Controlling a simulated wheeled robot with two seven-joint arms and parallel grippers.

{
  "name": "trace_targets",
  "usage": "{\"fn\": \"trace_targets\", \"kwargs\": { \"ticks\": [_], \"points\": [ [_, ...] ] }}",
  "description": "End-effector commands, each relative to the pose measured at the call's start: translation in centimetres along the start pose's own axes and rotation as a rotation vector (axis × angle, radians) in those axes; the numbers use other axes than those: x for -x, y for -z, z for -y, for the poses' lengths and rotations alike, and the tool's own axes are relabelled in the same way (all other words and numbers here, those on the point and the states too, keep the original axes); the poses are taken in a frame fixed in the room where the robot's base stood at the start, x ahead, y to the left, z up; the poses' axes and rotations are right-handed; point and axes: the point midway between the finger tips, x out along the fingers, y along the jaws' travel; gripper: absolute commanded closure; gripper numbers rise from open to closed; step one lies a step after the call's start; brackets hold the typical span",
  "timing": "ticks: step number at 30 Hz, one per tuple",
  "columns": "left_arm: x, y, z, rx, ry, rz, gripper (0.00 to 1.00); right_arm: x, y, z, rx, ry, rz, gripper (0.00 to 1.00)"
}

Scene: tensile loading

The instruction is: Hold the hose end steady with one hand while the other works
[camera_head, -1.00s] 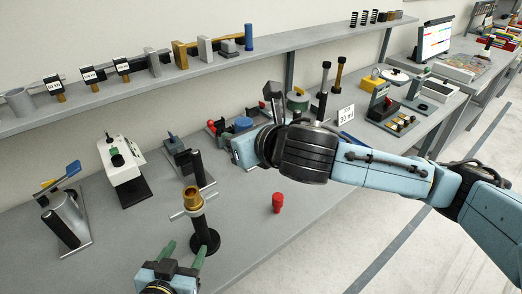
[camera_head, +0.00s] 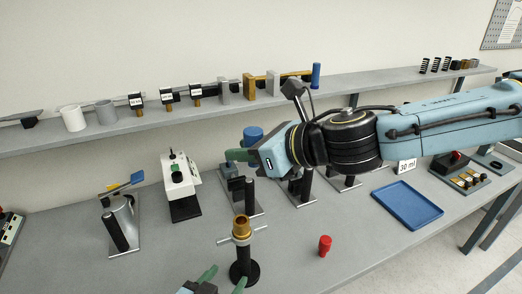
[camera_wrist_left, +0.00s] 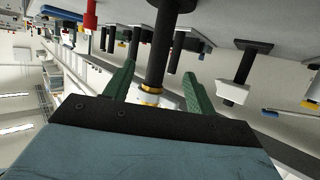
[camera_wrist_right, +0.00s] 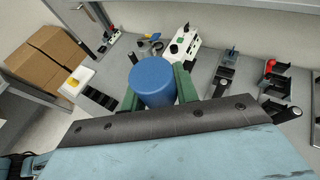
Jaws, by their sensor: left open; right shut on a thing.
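The hose end appears to be the brass fitting (camera_head: 241,227) on an upright black post (camera_head: 243,270), with a light crossbar behind it. My left gripper (camera_head: 222,279) is open at the bottom of the head view, beside the post. In the left wrist view its green fingers (camera_wrist_left: 157,88) stand on either side of the dark post (camera_wrist_left: 160,50) and its brass ring, with gaps visible. My right gripper (camera_head: 240,155) is shut on a blue cylinder (camera_wrist_right: 153,82), seen between its fingers in the right wrist view. What lies under the cylinder is hidden there.
A red part (camera_head: 325,245) stands on the bench right of the post. A blue tray (camera_head: 407,206) lies farther right. A white device (camera_head: 180,180) and a grey fixture (camera_head: 122,220) stand to the left. The shelf (camera_head: 210,110) runs behind; bare bench surrounds the red part.

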Motion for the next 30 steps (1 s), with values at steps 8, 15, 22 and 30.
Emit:
{"fn": "trace_targets", "kwargs": {
  "ticks": [8, 15, 22, 30],
  "points": [
    [0.0, 0.0, 0.0, 0.000, 0.000, 0.000, 0.44, -1.1, -0.5, -1.6, 0.062, -0.129, -0.004, 0.92],
    [0.0, 0.0, 0.0, 0.000, 0.000, 0.000, 0.44, -1.8, -0.5, -2.5, 0.088, -0.211, -0.004, 0.92],
    [0.0, 0.0, 0.0, 0.000, 0.000, 0.000, 0.44, -2.5, -0.1, -3.2, 0.114, -0.293, -0.005, 0.92],
    [0.0, 0.0, 0.0, 0.000, 0.000, 0.000, 0.44, -3.4, 0.8, -3.8, 0.145, -0.382, -0.004, 0.92]
  ]
}}
